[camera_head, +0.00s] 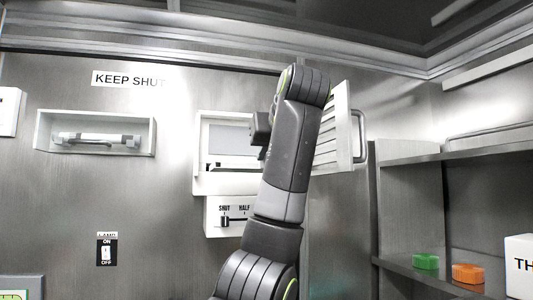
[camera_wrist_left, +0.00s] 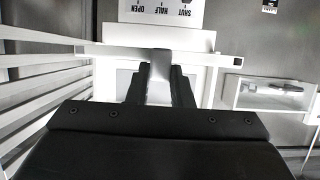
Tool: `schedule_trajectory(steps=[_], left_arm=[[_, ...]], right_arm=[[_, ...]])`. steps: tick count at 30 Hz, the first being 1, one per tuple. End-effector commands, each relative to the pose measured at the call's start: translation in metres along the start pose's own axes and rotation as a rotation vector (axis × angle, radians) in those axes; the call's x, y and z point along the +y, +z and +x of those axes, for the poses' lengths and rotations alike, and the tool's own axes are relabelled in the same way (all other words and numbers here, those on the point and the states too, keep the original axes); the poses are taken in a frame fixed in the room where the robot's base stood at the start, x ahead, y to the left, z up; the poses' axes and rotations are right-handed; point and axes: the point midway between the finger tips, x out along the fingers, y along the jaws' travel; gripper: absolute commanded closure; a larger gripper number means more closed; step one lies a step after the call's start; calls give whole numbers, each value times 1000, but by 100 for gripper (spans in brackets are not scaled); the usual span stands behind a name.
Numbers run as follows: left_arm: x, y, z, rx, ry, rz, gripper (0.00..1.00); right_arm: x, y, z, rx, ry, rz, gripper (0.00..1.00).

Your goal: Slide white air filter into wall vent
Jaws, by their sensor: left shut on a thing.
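The wall vent (camera_head: 199,150) is a white frame on the metal wall, with its slatted door (camera_head: 335,130) swung open to the right. My left gripper (camera_wrist_left: 160,88) is shut on a grey tab on the white air filter's front bar (camera_wrist_left: 205,58). The bar lies across the vent frame in the left wrist view, where the picture is upside down, and looks slightly tilted. My left gripper also shows in the head view (camera_head: 262,130), in front of the vent opening and partly covered by my arm. How deep the filter sits is hidden. My right gripper is out of view.
A slider panel (camera_head: 237,216) marked SHUT and HALF sits below the vent. A recessed box (camera_head: 95,132) holding a tube-like thing is to the left, above a lamp switch (camera_head: 106,249). Shelves at right hold a green block (camera_head: 426,262) and an orange block (camera_head: 468,273).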

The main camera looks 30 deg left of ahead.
Motion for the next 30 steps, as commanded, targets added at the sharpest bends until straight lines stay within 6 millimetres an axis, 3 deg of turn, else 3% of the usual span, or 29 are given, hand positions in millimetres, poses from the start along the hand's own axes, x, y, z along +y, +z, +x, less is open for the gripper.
schedule_trajectory(steps=[5, 12, 20, 30], left_arm=[[0, -1, -2, 2, 1, 0, 100], [1, 1, -4, 4, 2, -1, 100], [0, -10, 16, 2, -1, 0, 100], [0, -20, 43, 3, -1, -1, 100]], right_arm=[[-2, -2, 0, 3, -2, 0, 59], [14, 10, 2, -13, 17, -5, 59], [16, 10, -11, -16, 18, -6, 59], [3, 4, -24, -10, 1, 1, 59]])
